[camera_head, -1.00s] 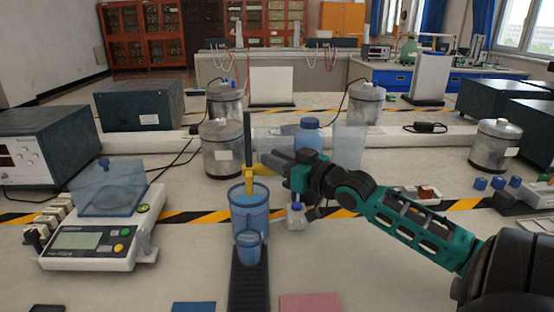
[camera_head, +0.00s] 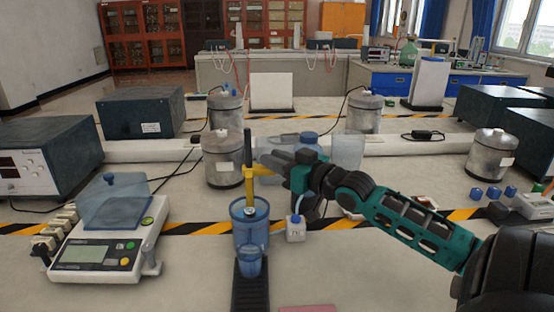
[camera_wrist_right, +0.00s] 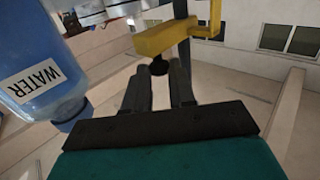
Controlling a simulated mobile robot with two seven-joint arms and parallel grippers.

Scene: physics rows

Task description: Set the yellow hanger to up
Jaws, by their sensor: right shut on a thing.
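The yellow hanger (camera_head: 258,171) sits on the upright black rod (camera_head: 247,147) of a stand, above a blue overflow cup (camera_head: 249,231). Part of the rod sticks up above the hanger. My right gripper (camera_head: 274,161) reaches the hanger from the right. In the right wrist view, the yellow hanger (camera_wrist_right: 165,40) is just beyond the fingertips, and my right gripper (camera_wrist_right: 158,75) is shut on its small black knob (camera_wrist_right: 158,67). A small grey object (camera_head: 250,212) shows inside the cup's mouth. My left gripper is not in view.
A small blue cup (camera_head: 249,261) stands in front on the black base. A blue WATER bottle (camera_wrist_right: 38,75) is close to the gripper in the wrist view. A balance (camera_head: 103,246) stands at left.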

